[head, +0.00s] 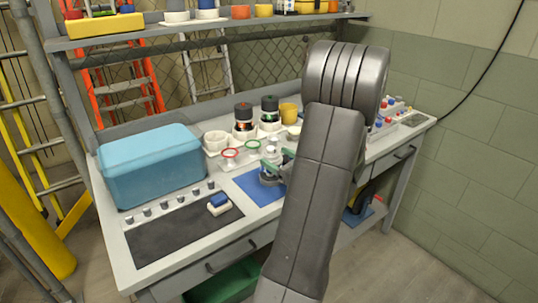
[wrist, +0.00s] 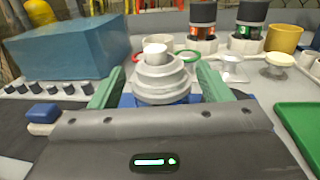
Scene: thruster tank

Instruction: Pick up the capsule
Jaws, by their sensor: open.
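A pale grey, stepped round piece with a white top, which looks to be the capsule (wrist: 163,75), stands upright on a blue mat (head: 251,187). It also shows in the head view (head: 271,154), partly hidden by my gripper. My gripper (wrist: 159,86) is open, with one green finger on each side of the piece in the wrist view. I cannot tell whether either finger touches it. The lower part of the piece is hidden behind the gripper body.
A blue box (head: 152,165) stands at the left, behind a dark mat (head: 180,235) with a small blue-and-white block (head: 218,204). Two dark-capped jars (head: 243,117) (head: 269,113), a yellow cup (head: 289,112) and red and green rings (head: 230,153) (head: 252,144) are behind the piece.

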